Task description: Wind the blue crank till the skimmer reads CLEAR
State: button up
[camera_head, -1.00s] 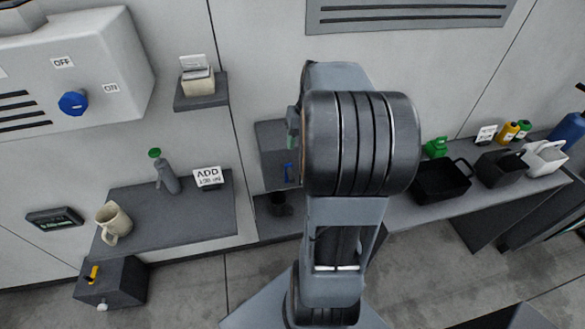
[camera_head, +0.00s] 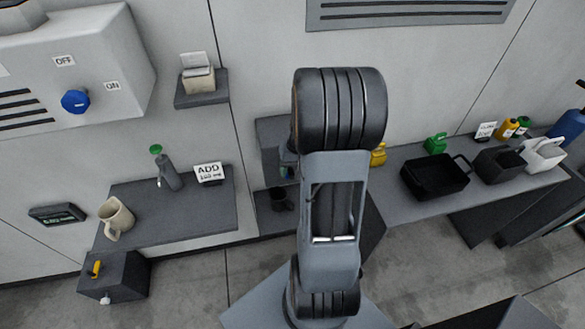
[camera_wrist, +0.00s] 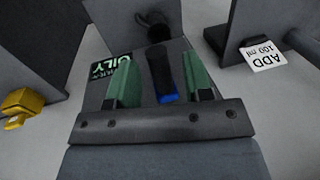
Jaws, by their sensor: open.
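In the wrist view, the crank shows as a dark bar with a blue end (camera_wrist: 168,98), lying between the two green fingers of my gripper (camera_wrist: 158,68). The fingers stand apart, one on each side of it, and I see a gap on both sides. The skimmer's display (camera_wrist: 108,70) is beside the left finger; it reads OILY, with smaller text above partly hidden. In the head view, the skimmer's grey housing (camera_head: 270,132) is partly covered by my arm. My arm hides the crank and most of my gripper there.
A yellow container (camera_head: 379,155) and a black tray (camera_head: 436,180) are on the right bench. A dark round part (camera_wrist: 156,30) sits beyond the crank.

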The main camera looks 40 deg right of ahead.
grip_shut()
dwell(0.4)
jog(key=shift+d, duration=0.15)
